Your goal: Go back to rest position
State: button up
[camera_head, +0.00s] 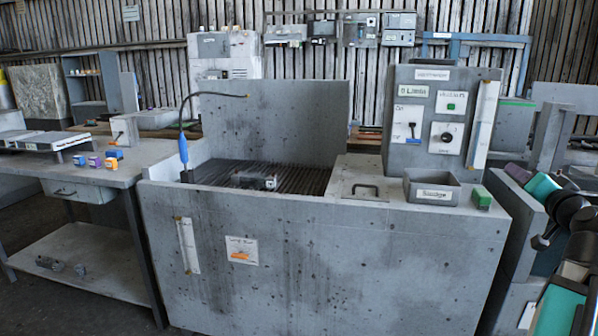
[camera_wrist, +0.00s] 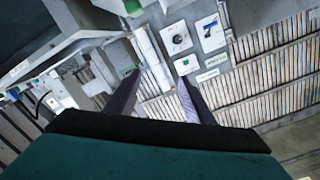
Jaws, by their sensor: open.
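My gripper (camera_wrist: 157,84) shows in the wrist view with its two dark purple fingers apart and nothing between them. In the head view my gripper (camera_head: 516,172) is at the right edge, with purple and teal parts, beside the right end of the concrete-grey housing (camera_head: 330,265). It appears apart from the control panel (camera_head: 437,122), which carries a switch, a dial and a green button. In the wrist view the panel (camera_wrist: 190,38) appears turned over, beyond the fingers. Part of my arm runs off the lower right of the head view.
A grey bin (camera_head: 433,188) and a green block (camera_head: 481,197) sit on the housing's right top. A blue-handled hose (camera_head: 183,150) stands at its left. A small metal part (camera_head: 253,181) lies on the grate. A workbench (camera_head: 130,172) with small coloured blocks stands left.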

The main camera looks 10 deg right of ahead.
jog(key=w+a+f+n+g+y+p, duration=0.1)
jog(key=w+a+f+y+p, duration=0.2)
jog(key=w+a+f, duration=0.5)
jog(key=w+a+f+n+g+y+p, duration=0.1)
jog(key=w+a+f+y+p, duration=0.15)
jog(key=w+a+f, duration=0.65)
jog(key=s+a+f+n+g+y+p, duration=0.1)
jog(key=a+f+n+g+y+p, duration=0.15)
jog(key=a+f, duration=0.85)
jog(key=s+a+f+n+g+y+p, duration=0.1)
jog(key=a+f+g+y+p, duration=0.15)
jog(key=a+f, duration=0.85)
jog(key=s+a+f+n+g+p, duration=0.15)
jog(key=s+a+f+g, duration=0.35)
jog(key=s+f, duration=0.55)
jog(key=s+a+f+n+g+p, duration=0.1)
jog(key=s+a+f+g+p, duration=0.15)
jog(key=s+a+f, duration=0.75)
jog(key=s+d+f+n+g+h, duration=0.1)
jog(key=s+d+f+g+h, duration=0.1)
jog(key=s, duration=0.7)
jog(key=s+d+f+n+g+h, duration=0.2)
jog(key=s+d+f+g, duration=0.2)
jog(key=s+f, duration=0.3)
jog(key=s+g, duration=0.1)
jog(key=s, duration=0.2)
jog(key=shift+d+p, duration=0.3)
jog(key=shift+p, duration=0.1)
